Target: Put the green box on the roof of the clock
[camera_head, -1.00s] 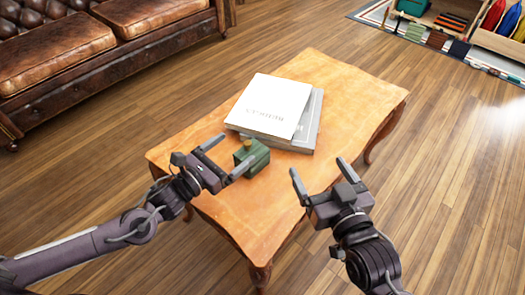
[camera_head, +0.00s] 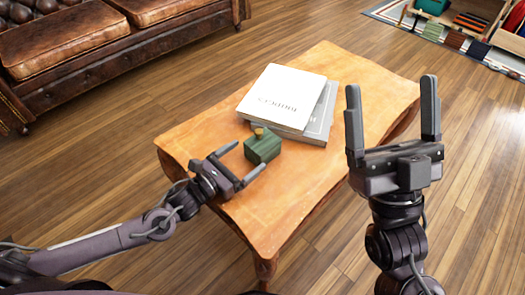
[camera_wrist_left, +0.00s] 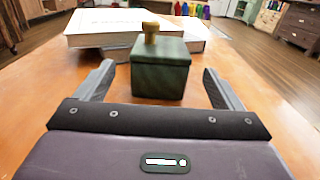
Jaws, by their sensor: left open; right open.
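The green box (camera_head: 263,149) has a gold knob on its lid and stands upright on the wooden table, in front of the books. My left gripper (camera_head: 245,161) is open, low over the table at its left edge, with its fingertips pointing at the box. In the left wrist view the green box (camera_wrist_left: 160,72) is centred ahead, between and beyond the open fingers, and nothing is between the jaws. My right gripper (camera_head: 392,112) is open and empty, raised at the right of the table. No clock is in view.
A white book (camera_head: 282,97) lies on a grey book (camera_head: 322,118) just behind the green box. The table's (camera_head: 285,195) front part is bare. A brown leather sofa (camera_head: 90,60) stands at the back left, and shelves with coloured items are at the far right.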

